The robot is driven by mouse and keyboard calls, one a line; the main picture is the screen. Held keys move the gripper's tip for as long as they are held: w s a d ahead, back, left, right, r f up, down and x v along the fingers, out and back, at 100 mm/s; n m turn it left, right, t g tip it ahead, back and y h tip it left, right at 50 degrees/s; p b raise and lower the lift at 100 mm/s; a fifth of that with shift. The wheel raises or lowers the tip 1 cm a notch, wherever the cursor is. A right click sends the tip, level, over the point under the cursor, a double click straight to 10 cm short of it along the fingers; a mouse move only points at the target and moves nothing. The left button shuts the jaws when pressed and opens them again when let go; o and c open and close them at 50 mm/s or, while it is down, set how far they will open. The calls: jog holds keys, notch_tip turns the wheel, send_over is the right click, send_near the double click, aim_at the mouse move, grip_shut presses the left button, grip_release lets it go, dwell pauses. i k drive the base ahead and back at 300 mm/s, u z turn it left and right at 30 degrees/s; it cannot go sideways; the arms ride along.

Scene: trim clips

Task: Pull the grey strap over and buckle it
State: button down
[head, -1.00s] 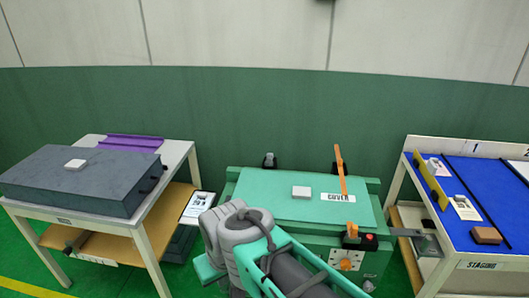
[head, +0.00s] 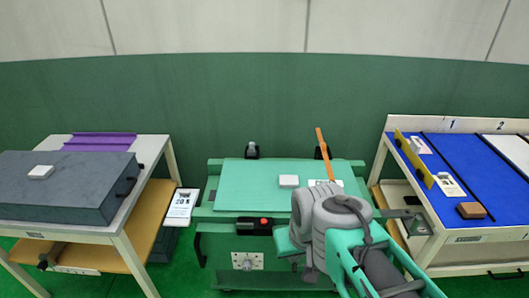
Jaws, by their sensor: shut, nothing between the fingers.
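The green case (head: 240,190) stands in the middle, its lid shut. At its back left edge a small grey piece (head: 252,147) rises from a black mount; it may be the grey strap, but it is too small to tell. No grey strap lies across the lid's left half. A black buckle (head: 255,222) with a red button sits on the left of the front edge. My arm covers the case's front right. My gripper cannot be made out.
A small white block (head: 289,181) lies on the lid. A dark grey box (head: 70,190) and a purple tray (head: 97,142) lie on the left table (head: 152,150). The right table has a blue top (head: 465,160) with a yellow divider (head: 415,160) and brown block (head: 472,210).

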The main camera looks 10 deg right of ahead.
aim_at(251, 151)
jog(key=k, duration=0.6)
jog(key=u, duration=0.55)
jog(key=i, duration=1.8)
jog(key=z, duration=0.55)
